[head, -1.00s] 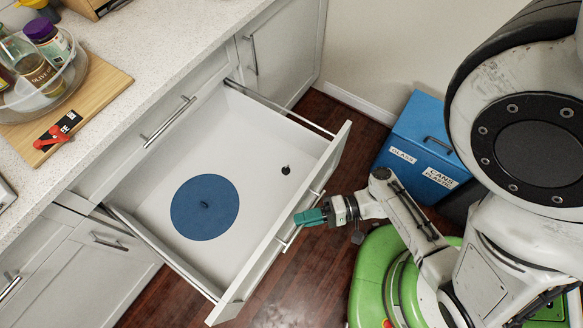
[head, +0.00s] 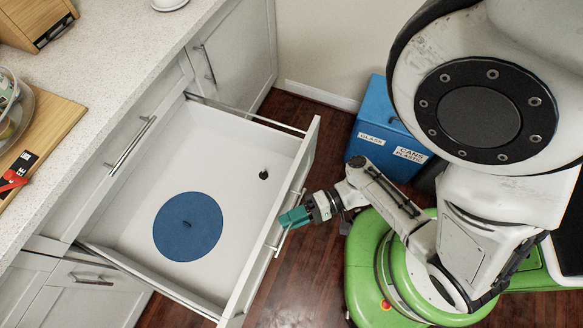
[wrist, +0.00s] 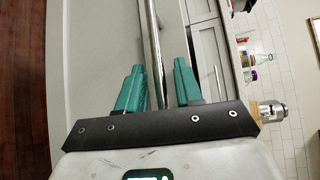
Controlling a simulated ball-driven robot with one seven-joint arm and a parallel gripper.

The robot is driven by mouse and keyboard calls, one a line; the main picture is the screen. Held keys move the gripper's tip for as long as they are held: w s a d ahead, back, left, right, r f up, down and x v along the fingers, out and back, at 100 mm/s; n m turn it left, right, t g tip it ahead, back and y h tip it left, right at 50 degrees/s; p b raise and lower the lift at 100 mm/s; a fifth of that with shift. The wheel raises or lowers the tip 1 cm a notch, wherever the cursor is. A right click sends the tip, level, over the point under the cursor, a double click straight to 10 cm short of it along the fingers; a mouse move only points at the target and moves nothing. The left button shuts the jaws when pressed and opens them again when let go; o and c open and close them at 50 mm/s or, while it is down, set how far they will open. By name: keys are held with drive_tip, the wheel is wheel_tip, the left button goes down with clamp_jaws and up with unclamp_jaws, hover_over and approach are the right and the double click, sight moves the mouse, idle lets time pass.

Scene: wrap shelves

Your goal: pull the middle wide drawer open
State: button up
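The wide drawer (head: 262,262) below the closed top drawer stands far out of the cabinet in the head view. A blue disc (head: 188,227) and a small black item (head: 263,175) lie inside on its white floor. My gripper (head: 294,217), with teal fingers, is at the bar handle on the drawer's front. In the wrist view, the fingers (wrist: 158,88) stand apart on either side of the metal bar handle (wrist: 153,45), with small gaps to it. The gripper is open around the handle, not closed on it. The handle is partly hidden by the fingers in the head view.
The closed top drawer's handle (head: 132,146) sits above, under the speckled counter (head: 108,90). A blue recycling bin (head: 377,125) stands behind my arm on the right. A wooden board (head: 45,130) lies on the counter. Dark wood floor shows between the drawer and my green base.

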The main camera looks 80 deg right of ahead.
drive_tip(key=b+v, duration=0.2)
drive_tip(key=v, duration=0.8)
drive_tip(key=shift+s, duration=0.4)
drive_tip(key=shift+d, duration=0.2)
